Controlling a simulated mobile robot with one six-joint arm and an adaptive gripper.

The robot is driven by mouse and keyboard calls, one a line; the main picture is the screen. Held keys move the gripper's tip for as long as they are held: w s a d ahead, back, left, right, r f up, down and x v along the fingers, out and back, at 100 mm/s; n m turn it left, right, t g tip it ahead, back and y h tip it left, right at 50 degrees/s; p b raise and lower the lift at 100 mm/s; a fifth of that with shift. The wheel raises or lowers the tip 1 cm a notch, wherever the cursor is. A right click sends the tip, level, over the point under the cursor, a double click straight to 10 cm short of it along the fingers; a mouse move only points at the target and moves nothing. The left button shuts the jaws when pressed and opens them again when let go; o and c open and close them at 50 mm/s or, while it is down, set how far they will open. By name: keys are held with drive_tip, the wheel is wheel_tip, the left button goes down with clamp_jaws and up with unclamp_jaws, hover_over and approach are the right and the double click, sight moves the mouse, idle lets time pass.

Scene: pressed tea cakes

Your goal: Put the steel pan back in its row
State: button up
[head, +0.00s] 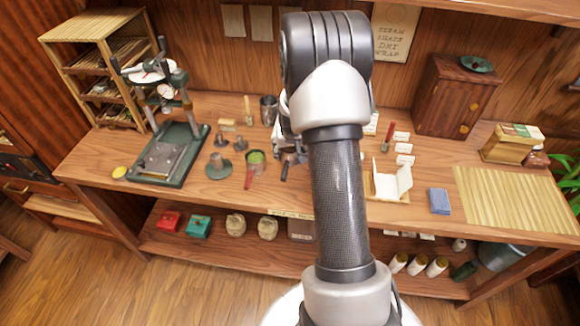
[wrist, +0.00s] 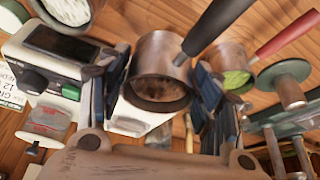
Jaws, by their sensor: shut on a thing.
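The steel pan (wrist: 152,52) is a round metal cup with a dark handle and a brown-toned inside. In the wrist view it sits between the two dark fingers of my gripper (wrist: 160,84), which is shut on it. In the head view my gripper (head: 289,146) is over the middle of the bench, largely hidden by my arm. Only a dark handle shows clearly below it there. A red-handled pan with green contents (head: 256,158) stands just left of it; it also shows in the wrist view (wrist: 236,82). I cannot tell whether the held pan touches the bench.
Dark flanged pieces (head: 217,166) stand left of the red-handled pan, with a green press (head: 167,160) beyond. A scale-like device (wrist: 58,62) is close to my gripper. A metal cup (head: 268,109) stands behind. Free bench top lies near the front edge.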

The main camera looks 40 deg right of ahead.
drive_tip(key=shift+f+b, duration=0.65)
drive_tip(key=shift+f, duration=2.5)
drive_tip(key=shift+f, duration=0.2)
drive_tip(key=o, duration=1.3)
drive_tip(key=shift+c, duration=0.2)
drive_tip(key=shift+r, duration=0.1)
